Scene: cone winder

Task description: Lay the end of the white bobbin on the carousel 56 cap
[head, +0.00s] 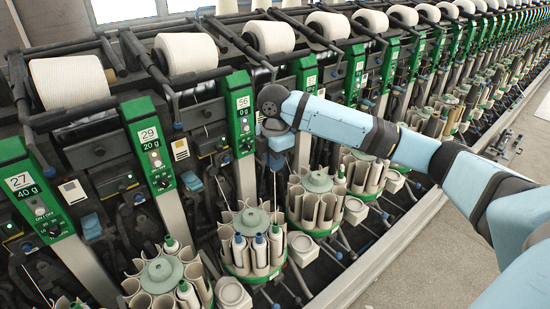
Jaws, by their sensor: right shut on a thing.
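My right arm reaches in from the right, and its gripper (277,158) points down in front of the machine, just right of the panel numbered 56 (241,110). It is shut on a thin thread end, too fine to see clearly between the fingers. The thread (275,190) runs down toward a white bobbin (276,238) at the right of the carousel below panel 56 (245,268). That carousel's round grey-green cap (252,219) lies below and left of the gripper, apart from it. My left gripper is out of view.
Another carousel (316,215) stands close on the right, and one (163,282) at the lower left. Panels 29 (150,145) and 27 (30,195) are to the left. Yarn cones (186,52) line the top. Grey floor (430,260) is clear at the lower right.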

